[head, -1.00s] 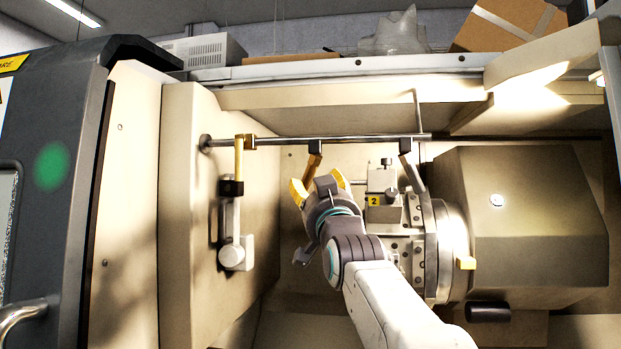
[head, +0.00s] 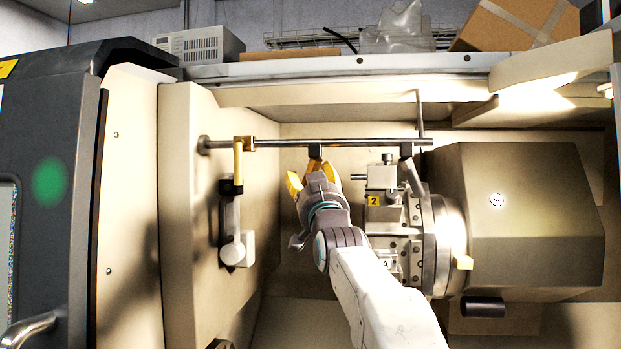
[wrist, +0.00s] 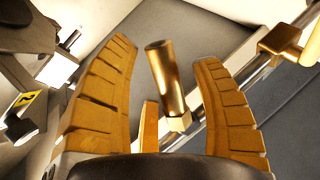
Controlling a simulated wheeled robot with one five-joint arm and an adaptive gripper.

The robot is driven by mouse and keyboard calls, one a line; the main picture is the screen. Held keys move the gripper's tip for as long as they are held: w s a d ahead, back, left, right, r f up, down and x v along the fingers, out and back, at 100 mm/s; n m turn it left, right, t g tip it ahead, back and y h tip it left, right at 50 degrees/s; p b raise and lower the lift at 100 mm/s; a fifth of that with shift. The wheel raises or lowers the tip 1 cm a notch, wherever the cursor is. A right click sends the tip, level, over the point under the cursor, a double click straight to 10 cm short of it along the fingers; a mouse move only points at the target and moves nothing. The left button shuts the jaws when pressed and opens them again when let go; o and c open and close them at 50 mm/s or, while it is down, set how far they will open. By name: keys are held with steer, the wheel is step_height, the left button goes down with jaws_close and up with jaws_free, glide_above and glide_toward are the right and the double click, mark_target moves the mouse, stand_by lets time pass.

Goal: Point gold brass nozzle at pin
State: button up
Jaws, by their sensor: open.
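The gold brass nozzle (wrist: 163,72) shows in the wrist view between my two yellow fingers, with a pale block at its base. A gap shows on each side of it. My gripper (head: 312,178) is open below the horizontal pipe, around the nozzle's place; its fingers hide most of the nozzle in the head view. A thin pin-like rod (head: 357,177) sticks out leftward from the tool block marked 2 (head: 383,183), right of my gripper. I cannot tell for sure that it is the task's pin.
The pipe (head: 275,143) also carries a yellow nozzle (head: 238,160) at left and a grey nozzle (head: 411,177) at right. A wall-mounted arm (head: 231,215) stands at left. The large housing (head: 535,215) fills the right. Open room lies below left of my gripper.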

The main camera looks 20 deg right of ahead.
stand_by(0.3)
jaws_close()
stand_by(0.5)
